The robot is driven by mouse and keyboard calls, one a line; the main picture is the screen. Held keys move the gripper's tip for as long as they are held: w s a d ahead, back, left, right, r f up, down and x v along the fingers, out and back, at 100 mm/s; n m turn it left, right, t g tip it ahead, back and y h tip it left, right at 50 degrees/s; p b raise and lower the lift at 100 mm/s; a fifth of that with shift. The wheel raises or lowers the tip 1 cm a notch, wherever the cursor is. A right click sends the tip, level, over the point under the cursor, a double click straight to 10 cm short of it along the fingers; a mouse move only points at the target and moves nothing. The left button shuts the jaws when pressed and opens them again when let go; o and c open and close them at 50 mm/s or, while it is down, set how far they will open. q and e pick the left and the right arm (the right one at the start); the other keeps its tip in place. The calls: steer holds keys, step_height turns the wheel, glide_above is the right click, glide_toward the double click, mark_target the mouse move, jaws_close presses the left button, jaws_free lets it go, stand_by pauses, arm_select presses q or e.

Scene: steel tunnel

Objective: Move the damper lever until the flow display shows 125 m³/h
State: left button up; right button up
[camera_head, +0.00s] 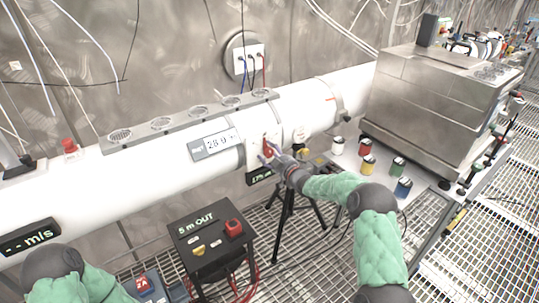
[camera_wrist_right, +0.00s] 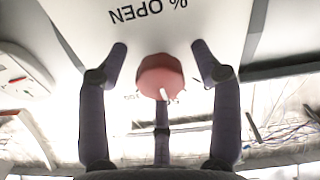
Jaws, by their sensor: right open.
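The damper lever's red knob (camera_head: 268,146) is on the front of the white duct (camera_head: 330,99). In the right wrist view the knob (camera_wrist_right: 160,76) sits between the two spread fingers, with a gap on each side. My right gripper (camera_head: 266,154) is open at the knob and partly covers it. A dark display with green characters (camera_head: 260,176) below the lever is partly hidden and unclear. "% OPEN" is printed by the knob. My left gripper is out of view.
A black box marked "5 m OUT" (camera_head: 207,232) stands on a stand below the duct. A black tripod (camera_head: 286,222) is beneath the lever.

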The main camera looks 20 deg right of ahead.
steer(key=c, duration=1.2)
steer(key=shift+o, duration=0.2)
steer(key=shift+f+n+b, duration=0.15)
steer(key=shift+n+b, duration=0.25)
steer(key=shift+b, duration=0.35)
steer(key=shift+n+b, duration=0.7)
steer(key=shift+b, duration=0.1)
steer(key=o, duration=1.2)
steer(key=shift+c, duration=0.2)
steer(key=shift+s, duration=0.1)
